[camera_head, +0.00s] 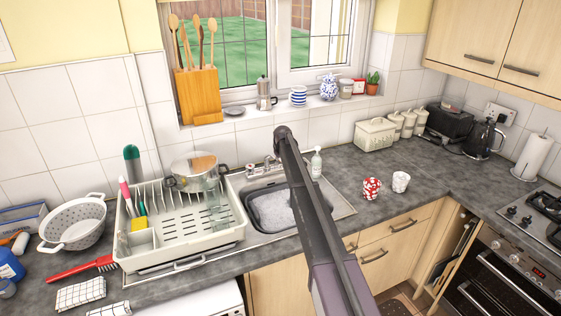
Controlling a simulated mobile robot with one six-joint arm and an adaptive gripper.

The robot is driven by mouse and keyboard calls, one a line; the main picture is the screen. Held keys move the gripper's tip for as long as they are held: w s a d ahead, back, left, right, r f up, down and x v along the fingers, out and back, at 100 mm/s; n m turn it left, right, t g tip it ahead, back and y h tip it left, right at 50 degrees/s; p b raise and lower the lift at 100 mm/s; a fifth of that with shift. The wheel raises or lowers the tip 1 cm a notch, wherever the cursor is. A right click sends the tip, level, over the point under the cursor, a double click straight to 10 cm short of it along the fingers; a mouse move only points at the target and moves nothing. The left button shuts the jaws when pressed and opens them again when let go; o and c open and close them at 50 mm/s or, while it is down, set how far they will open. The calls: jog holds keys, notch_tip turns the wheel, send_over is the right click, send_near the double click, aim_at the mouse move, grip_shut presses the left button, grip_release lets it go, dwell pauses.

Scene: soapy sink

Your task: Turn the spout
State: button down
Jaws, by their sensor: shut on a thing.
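The metal tap (268,162) stands at the back of the sink (258,183), just left of my arm. Its spout is small in the picture, and my arm covers the area beside it, so I cannot tell which way the spout points. The sink basin holds white soapy foam (272,208). My dark arm rises from the bottom of the picture across the sink's right part. My gripper does not show; it may be hidden behind the arm, and what it touches cannot be seen.
A white dish rack (185,232) with a steel pot (199,172) stands left of the sink. A soap bottle (316,163) stands behind it, right of my arm. A red patterned mug (371,188) and a white mug (400,181) stand on the right counter (350,165).

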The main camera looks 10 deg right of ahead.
jog(key=shift+w+a+r, duration=0.1)
jog(key=shift+w+a, duration=0.1)
jog(key=shift+c, duration=2.2)
grip_release()
jog(key=shift+d, duration=0.2)
